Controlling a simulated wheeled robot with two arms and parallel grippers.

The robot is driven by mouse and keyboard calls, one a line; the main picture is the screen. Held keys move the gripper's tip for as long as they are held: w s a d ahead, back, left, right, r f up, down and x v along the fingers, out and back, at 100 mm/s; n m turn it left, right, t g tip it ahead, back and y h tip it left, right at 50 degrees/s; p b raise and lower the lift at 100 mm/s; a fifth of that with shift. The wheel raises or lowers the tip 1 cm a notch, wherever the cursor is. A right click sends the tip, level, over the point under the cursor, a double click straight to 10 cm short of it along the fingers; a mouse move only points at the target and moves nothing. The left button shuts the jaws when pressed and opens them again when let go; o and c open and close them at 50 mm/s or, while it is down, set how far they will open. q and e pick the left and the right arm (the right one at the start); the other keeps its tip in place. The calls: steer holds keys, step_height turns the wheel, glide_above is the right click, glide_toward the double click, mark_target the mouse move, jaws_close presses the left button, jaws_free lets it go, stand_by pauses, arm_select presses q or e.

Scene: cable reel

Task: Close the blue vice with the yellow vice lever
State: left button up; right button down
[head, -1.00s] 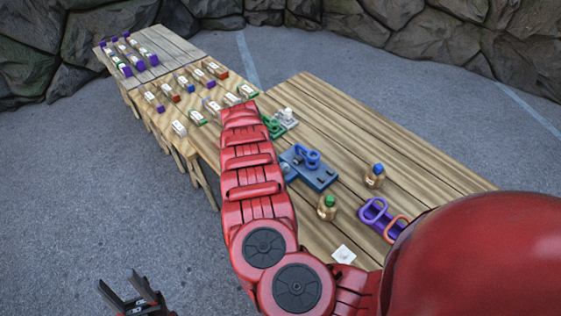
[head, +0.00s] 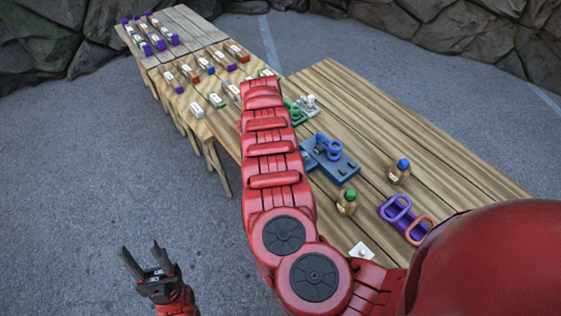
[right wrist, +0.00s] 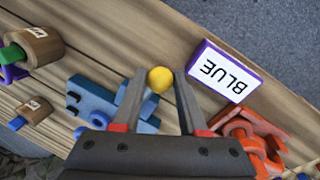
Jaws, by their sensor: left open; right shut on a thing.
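The blue vice (head: 332,158) stands on the near table in the head view, just right of my right arm. It shows in the right wrist view (right wrist: 88,98), partly hidden behind a finger. The yellow vice lever (right wrist: 160,80) shows only as a round yellow knob in the right wrist view. My right gripper (right wrist: 161,85) is shut on it, with a finger on each side of the knob. In the head view this gripper is hidden by my red arm. My left gripper (head: 146,262) is open and empty over the floor, left of the table.
A purple-edged BLUE sign (right wrist: 226,71) and an orange clamp-like part (right wrist: 252,135) are close to the right gripper. A purple holder (head: 397,209) is nearer. Several labelled blocks (head: 193,75) line the far tables.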

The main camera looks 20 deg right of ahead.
steer(key=shift+c, duration=2.3)
jaws_free()
steer(key=shift+w, duration=0.15)
steer(key=shift+r, duration=0.1)
step_height(320, 180, up, 17)
steer(key=w+a+b, duration=0.2)
steer(key=b, duration=0.2)
steer(key=shift+w+a, duration=0.15)
